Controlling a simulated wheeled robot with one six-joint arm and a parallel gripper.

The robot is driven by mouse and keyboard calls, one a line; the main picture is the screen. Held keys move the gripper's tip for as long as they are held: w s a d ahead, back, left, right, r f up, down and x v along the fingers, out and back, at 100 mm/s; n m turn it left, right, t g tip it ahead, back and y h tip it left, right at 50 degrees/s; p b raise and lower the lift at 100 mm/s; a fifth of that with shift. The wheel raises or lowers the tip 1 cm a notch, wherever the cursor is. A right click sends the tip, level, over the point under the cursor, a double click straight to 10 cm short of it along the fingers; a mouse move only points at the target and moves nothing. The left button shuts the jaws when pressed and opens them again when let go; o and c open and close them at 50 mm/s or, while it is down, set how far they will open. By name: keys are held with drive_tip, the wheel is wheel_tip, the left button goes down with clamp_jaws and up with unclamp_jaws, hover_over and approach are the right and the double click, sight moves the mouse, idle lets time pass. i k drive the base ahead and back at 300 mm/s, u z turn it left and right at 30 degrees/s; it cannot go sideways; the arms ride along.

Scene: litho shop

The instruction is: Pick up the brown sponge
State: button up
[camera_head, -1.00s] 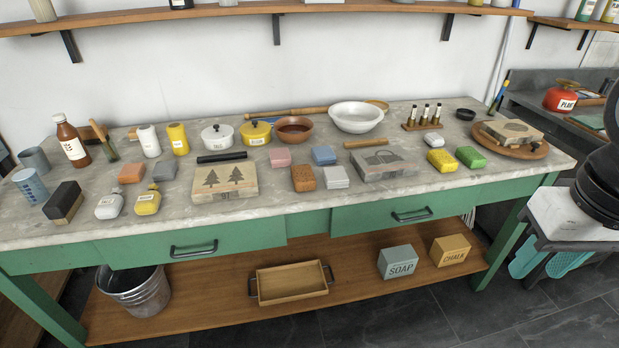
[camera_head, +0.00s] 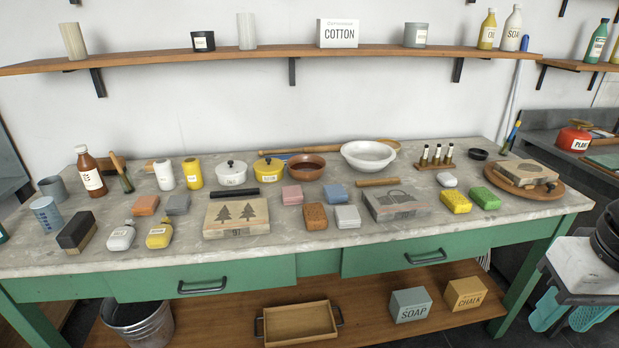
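The brown sponge (camera_head: 315,216) is an orange-brown block with a pitted face. It lies on the grey stone top of the green workbench (camera_head: 280,256), near the middle. The tree-printed block (camera_head: 237,215) is to its left and a pale grey block (camera_head: 347,216) is close on its right. A pink block (camera_head: 292,194) lies behind it. Nothing covers the sponge. My gripper is not in view.
Yellow (camera_head: 456,201) and green (camera_head: 484,197) sponges lie to the right. A terracotta bowl (camera_head: 306,166) and white bowl (camera_head: 368,156) stand behind. The bench front before the brown sponge is clear. A wall shelf (camera_head: 270,58) runs above; a small stand (camera_head: 580,265) is at right.

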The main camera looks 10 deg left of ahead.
sight(315, 215)
drive_tip(key=u, duration=0.9)
drive_tip(key=i, duration=0.95)
drive_tip(key=z, duration=0.95)
